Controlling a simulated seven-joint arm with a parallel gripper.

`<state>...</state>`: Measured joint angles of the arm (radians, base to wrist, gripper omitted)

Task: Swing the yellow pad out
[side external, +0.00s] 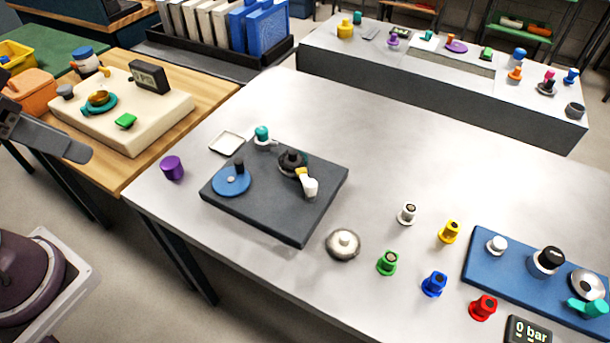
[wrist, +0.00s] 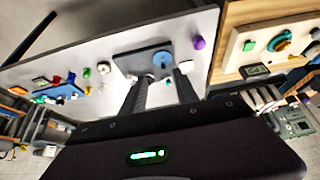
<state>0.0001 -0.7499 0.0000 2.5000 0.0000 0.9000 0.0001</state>
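A small yellow piece (side external: 301,173), which looks like the yellow pad, sits on the dark grey board (side external: 262,213). It lies between a black round knob (side external: 291,160) and a white cylinder (side external: 310,188). I cannot tell how it is attached. In the wrist view the board (wrist: 138,65) appears small and far off, and the yellow pad cannot be made out. My gripper (wrist: 160,80) is open, its two fingers apart with nothing between them. It is well away from the board. In the side view only a dark part of my arm shows at the left edge.
A blue disc (side external: 231,181) with a black peg shares the board. A purple cylinder (side external: 172,168), a white tray (side external: 226,143) and a round metal knob (side external: 342,244) stand around it. Several coloured knobs and a blue panel (side external: 490,270) lie to the right. The table's back is clear.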

